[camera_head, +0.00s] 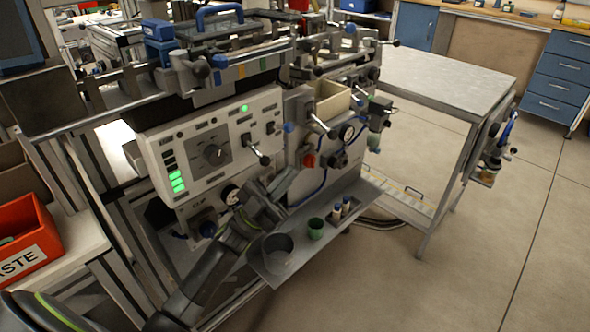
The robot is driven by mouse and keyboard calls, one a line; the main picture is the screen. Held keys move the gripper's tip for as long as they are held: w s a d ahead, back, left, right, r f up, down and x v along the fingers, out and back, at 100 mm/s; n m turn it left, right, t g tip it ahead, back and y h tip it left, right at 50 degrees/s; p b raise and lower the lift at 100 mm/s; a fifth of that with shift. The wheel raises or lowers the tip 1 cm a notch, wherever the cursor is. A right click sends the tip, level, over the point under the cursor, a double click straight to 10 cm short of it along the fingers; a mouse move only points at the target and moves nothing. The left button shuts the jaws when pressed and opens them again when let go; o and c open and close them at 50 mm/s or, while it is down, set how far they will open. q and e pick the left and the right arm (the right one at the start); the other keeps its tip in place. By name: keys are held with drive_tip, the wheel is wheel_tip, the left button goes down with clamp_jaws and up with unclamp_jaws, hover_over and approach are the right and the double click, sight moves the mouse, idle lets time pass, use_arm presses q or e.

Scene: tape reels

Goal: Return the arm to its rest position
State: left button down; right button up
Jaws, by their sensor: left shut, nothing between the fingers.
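My left arm comes in from the lower left and rises to the front of the grey machine (205,150). My left gripper (282,184) is shut and empty, in front of the machine's lower part, close to the pressure gauges and the blue tube. It is dark against the machine, so I cannot tell whether it touches anything. My right gripper is not in view. No tape reel can be made out clearly.
A metal shelf (318,248) juts out below the gripper with a dark cup (277,247), a green cup (316,229) and small bottles (341,208). Levers stick out from the machine. A red waste bin (28,235) stands left. A steel table (440,75) stands right, beside open floor.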

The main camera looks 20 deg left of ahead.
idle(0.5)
